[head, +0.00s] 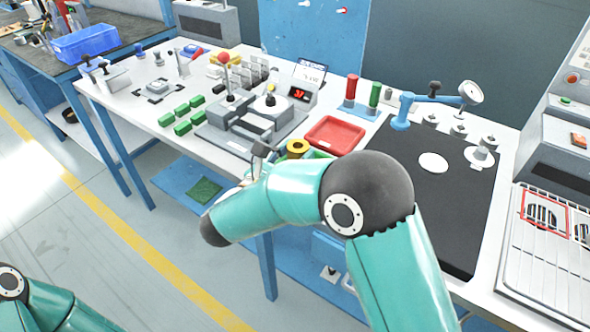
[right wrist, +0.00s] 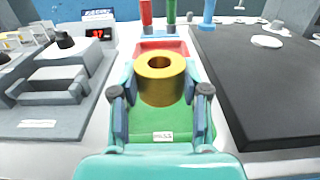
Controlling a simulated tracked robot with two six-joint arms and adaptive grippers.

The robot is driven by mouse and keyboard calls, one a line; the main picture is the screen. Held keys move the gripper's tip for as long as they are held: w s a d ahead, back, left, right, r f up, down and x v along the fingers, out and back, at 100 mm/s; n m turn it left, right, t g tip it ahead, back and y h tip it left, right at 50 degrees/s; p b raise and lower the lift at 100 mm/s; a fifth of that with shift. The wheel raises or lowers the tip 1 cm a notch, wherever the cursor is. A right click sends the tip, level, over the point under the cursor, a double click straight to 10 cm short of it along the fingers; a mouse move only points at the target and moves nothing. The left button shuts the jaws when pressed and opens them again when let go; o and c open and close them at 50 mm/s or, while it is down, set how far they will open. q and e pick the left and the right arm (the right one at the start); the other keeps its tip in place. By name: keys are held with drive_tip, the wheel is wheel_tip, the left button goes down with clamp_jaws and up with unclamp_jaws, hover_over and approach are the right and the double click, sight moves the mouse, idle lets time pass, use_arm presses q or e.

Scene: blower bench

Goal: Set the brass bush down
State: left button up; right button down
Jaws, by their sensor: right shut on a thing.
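The brass bush (head: 297,148) is a short yellow ring with a hole in its top. In the right wrist view the bush (right wrist: 160,84) stands upright between the fingers of my right gripper (right wrist: 160,98), which is shut on it. Below and around it is the green tray (right wrist: 162,122) with a "PASS" label; I cannot tell whether the bush touches its floor. In the head view my right arm hides most of the green tray (head: 319,154) and of the gripper. My left arm shows at the lower left, its gripper out of the frame.
A red tray (head: 335,134) lies just behind the green one. A grey fixture (head: 252,120) stands to the left, and a black mat (head: 440,205) with a dial gauge stand (head: 402,112) lies to the right. Red and green cylinders (head: 374,95) stand behind the trays.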

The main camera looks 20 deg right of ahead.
drive_tip(key=shift+f, duration=2.2)
